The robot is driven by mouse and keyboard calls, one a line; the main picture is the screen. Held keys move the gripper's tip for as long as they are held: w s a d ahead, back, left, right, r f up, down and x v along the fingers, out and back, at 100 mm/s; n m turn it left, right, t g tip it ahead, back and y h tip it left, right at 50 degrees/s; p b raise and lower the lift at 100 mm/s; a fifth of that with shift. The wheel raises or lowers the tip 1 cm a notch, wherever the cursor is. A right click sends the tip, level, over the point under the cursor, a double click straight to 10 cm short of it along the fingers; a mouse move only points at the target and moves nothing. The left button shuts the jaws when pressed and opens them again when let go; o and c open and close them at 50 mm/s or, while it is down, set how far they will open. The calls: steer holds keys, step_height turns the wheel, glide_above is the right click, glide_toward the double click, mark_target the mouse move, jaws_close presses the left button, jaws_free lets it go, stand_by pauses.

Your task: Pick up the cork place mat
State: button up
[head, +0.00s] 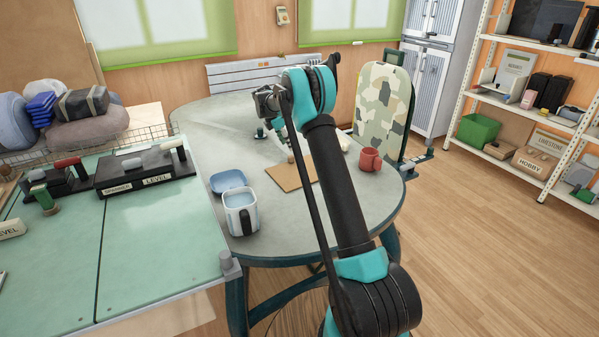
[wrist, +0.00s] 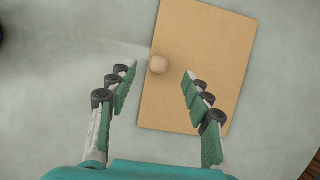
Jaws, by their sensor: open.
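The cork place mat (head: 284,178) is a tan rectangle lying flat on the round grey table, partly hidden by my arm in the head view. My gripper (wrist: 158,78) is open and empty above the mat's left edge. Its right finger overlaps the mat in the picture, and its left finger is over bare table. In the head view the fingertips are mostly hidden behind my arm.
On the round table (head: 205,120) stand a white mug-like container (head: 240,215), a blue bowl (head: 229,181) and a red mug (head: 370,159). A green-topped table (head: 150,240) adjoins at left. A camouflage-patterned chair back (head: 383,110) rises behind the right edge.

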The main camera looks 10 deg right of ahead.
mark_target(291, 155)
steer(key=x, duration=0.3)
steer(key=shift+s+a+x, duration=0.1)
steer(key=shift+a+x, duration=0.1)
steer(key=shift+x, duration=1.1)
steer(key=shift+s+a+x, duration=0.15)
steer(key=shift+a+x, duration=0.05)
steer(key=shift+x, duration=1.15)
steer(key=shift+f, duration=0.2)
jaws_close()
